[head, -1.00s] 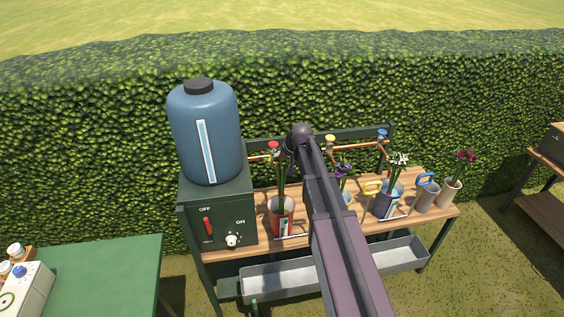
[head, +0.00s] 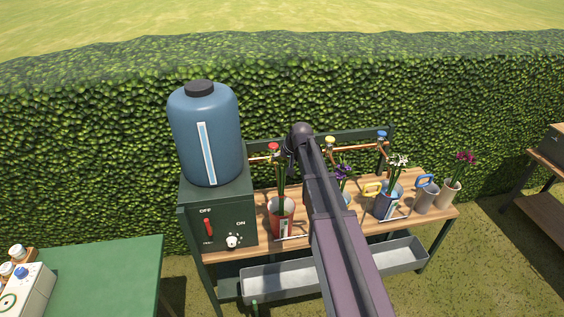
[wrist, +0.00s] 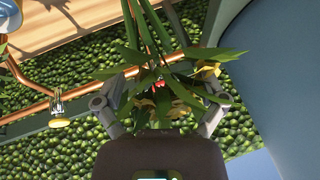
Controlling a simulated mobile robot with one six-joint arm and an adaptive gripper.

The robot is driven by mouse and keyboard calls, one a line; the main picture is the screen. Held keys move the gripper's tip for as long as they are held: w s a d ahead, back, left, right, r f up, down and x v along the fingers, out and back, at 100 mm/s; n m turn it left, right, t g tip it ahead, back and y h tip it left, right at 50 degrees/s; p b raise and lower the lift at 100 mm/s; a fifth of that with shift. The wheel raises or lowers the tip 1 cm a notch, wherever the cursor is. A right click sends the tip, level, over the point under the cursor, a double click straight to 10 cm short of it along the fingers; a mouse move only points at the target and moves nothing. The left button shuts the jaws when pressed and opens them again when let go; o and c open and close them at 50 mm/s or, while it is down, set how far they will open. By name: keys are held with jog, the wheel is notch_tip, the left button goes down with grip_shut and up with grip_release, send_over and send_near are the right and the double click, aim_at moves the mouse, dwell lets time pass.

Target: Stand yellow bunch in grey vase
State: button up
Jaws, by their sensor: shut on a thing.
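My gripper (wrist: 162,100) is shut on the yellow bunch (wrist: 185,98), with a finger on either side of its leaves and small yellow blooms. In the wrist view the green stems run up the picture, away from the gripper. My arm hides most of the gripper and blooms there. A grey vase (head: 426,198) stands near the bench's right end, with a blue loop at its rim.
A blue tank (head: 206,135) on a green switch box stands left on the wooden bench (head: 262,236). A blue pot (head: 386,208) with white flowers and a pale pot (head: 449,194) with magenta flowers flank the grey vase. Copper pipe with coloured taps runs behind.

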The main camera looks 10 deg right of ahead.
jog(key=shift+r+p, duration=4.9)
jog(key=shift+r, duration=0.2)
jog(key=shift+s+r+n+g+y+p, duration=0.15)
jog(key=shift+r+n+g+y+p, duration=0.15)
jog(key=shift+r+n+p, duration=0.7)
jog(key=shift+r, duration=0.15)
